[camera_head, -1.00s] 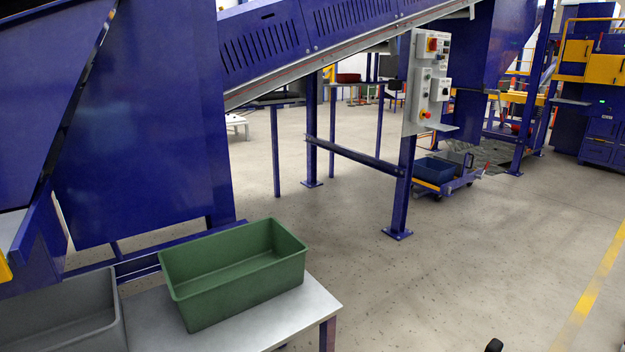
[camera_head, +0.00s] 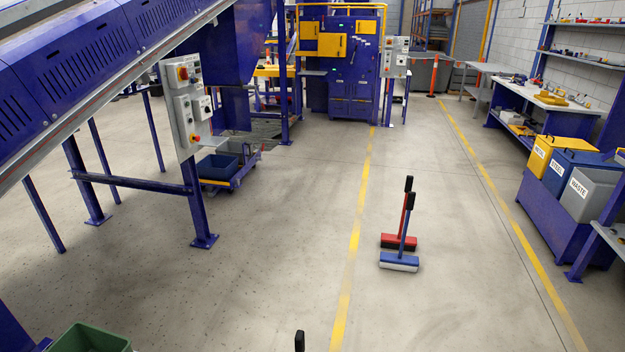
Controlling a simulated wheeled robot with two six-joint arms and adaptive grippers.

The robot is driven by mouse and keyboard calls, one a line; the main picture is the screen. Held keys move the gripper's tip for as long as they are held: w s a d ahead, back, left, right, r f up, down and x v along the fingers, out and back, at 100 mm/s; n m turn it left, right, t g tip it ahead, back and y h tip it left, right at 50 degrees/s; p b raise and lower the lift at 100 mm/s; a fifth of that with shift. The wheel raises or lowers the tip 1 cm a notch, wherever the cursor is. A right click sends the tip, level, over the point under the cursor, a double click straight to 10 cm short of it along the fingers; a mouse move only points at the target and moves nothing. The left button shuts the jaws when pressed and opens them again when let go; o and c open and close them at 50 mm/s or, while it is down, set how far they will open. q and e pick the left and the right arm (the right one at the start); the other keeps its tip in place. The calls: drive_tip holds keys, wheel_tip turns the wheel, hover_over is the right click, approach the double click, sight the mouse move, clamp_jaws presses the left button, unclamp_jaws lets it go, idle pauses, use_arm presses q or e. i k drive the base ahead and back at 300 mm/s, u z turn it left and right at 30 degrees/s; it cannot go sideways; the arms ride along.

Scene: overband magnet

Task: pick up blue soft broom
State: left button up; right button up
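The blue soft broom (camera_head: 399,261) stands upright on the floor right of centre, with a blue handle, a blue head and pale bristles. A red broom (camera_head: 398,241) with dark bristles stands just behind it. Their handles overlap in the view, and both have black grips at the top. I cannot tell whether the two brooms touch. Neither of my grippers is in view.
A black upright tip (camera_head: 299,341) shows at the bottom edge; the rest of it is cut off. A blue-framed conveyor (camera_head: 85,70) and control post (camera_head: 188,110) stand left. Waste bins (camera_head: 592,190) stand right. Floor around the brooms is clear.

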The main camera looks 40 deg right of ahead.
sight(400, 260)
drive_tip(key=z, duration=0.95)
drive_tip(key=k, duration=1.1)
drive_tip(key=z, duration=0.35)
drive_tip(key=i, duration=0.7)
drive_tip(key=u, duration=0.3)
